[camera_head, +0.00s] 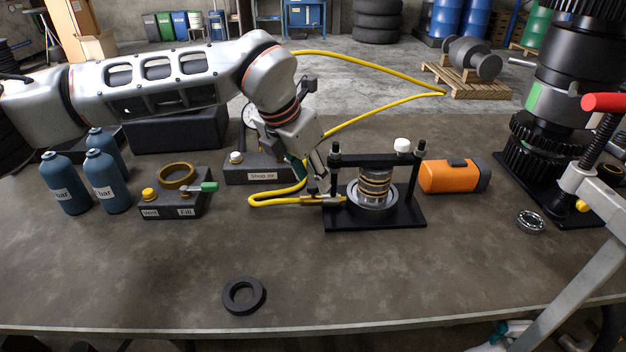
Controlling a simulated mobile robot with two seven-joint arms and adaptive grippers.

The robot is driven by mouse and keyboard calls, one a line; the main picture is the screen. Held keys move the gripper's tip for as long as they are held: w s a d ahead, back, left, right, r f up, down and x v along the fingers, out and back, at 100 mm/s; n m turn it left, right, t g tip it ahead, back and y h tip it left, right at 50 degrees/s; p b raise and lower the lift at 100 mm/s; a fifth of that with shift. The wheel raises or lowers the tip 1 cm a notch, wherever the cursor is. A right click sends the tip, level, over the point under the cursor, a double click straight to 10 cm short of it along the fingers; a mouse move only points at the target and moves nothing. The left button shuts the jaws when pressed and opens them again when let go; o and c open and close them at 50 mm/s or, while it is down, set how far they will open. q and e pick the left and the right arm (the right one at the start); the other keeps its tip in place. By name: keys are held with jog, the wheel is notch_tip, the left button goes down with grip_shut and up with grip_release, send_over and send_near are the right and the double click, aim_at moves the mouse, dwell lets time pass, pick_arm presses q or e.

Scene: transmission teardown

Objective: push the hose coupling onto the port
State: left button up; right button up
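The yellow air hose (263,200) loops on the bench and ends in a brass hose coupling (312,200). The coupling's tip is at the left side of a black press-like fixture (400,215), by a small brass port (336,199); I cannot tell whether they are joined. My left gripper (310,180) points down just above the coupling, its teal-tipped fingers close to the hose. Whether it grips anything is unclear. A teal and grey part at the bottom right, below the bench edge, seems to be my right gripper (510,331); its fingers are not clear.
The fixture holds a ringed metal cylinder (374,185). The "Shop air" block (262,170) stands behind the hose. A vent/fill block (172,205) and blue bottles (68,186) are left. An orange cylinder (448,176) is right. A black ring (243,295) lies on the mostly clear front.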

pick_arm(q)
jog(key=v, duration=1)
jog(key=shift+s, duration=0.1)
